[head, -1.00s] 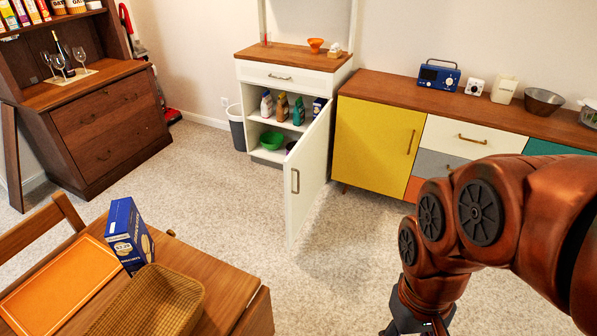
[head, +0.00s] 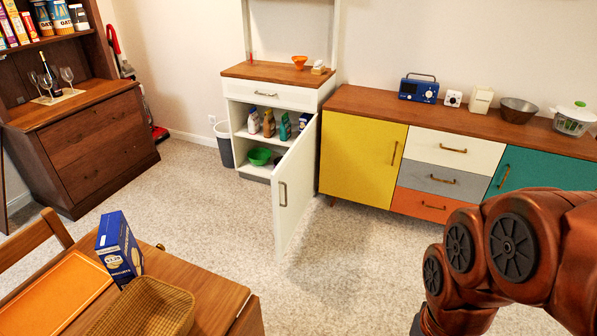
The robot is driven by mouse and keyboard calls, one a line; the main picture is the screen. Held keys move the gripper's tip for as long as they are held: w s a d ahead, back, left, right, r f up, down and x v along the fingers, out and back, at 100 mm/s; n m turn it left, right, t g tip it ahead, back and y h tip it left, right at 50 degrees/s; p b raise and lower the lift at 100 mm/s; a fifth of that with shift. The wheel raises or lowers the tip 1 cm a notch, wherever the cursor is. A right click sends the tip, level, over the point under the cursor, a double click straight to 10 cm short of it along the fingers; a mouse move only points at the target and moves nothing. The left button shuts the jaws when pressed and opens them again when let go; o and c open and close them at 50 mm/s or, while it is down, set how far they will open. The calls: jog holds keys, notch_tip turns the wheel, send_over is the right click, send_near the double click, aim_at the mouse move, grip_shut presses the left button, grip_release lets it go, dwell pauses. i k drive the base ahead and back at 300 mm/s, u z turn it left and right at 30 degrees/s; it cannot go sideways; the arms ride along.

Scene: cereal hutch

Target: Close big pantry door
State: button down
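The white pantry hutch (head: 268,97) stands against the back wall with a wooden counter and a drawer. Its big lower door (head: 296,187) is hinged on the right side and swung wide open toward me. A brass handle (head: 283,194) is on the door's free edge. Bottles (head: 269,123) stand on the inner shelf and a green bowl (head: 259,156) sits below. My arm reaches in from the lower right, well apart from the door. My gripper is below the bottom edge of the view, so its fingers are hidden.
A wooden table (head: 215,286) with a wicker basket (head: 146,310) and a blue box (head: 118,248) is at the lower left. A sideboard (head: 365,106) with a yellow door stands right of the hutch. Carpet (head: 340,260) is clear before the open door.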

aim_at(293, 180)
jog(key=u, duration=0.1)
jog(key=i, duration=0.6)
jog(key=u, duration=0.75)
jog(key=i, duration=0.4)
jog(key=u, duration=0.35)
